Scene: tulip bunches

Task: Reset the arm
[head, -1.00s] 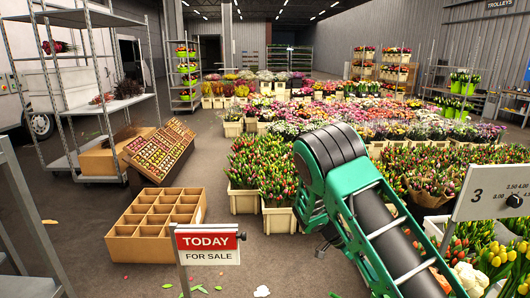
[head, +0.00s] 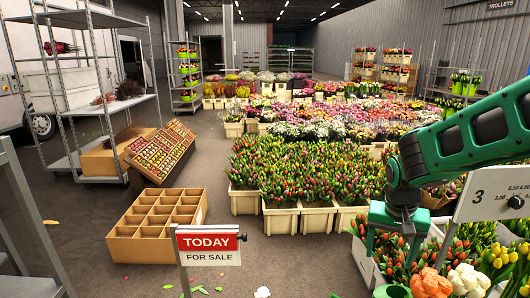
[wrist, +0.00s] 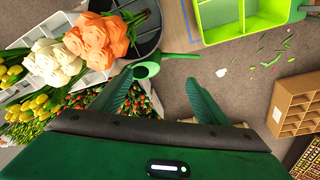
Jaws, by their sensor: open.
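My gripper (head: 408,238) hangs from my green and black arm at the right of the head view. It is above the front tulip crates, left of the white sign marked 3. In the wrist view my gripper (wrist: 163,105) shows two green fingers spread apart with nothing between them. A green watering can (wrist: 147,69) lies in view just beyond the fingers, with orange flowers (wrist: 105,38) and white flowers (wrist: 55,62) to its left.
Red tulip bunches (head: 290,165) fill crates behind. A bright green bin (wrist: 208,36) shows in the wrist view.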

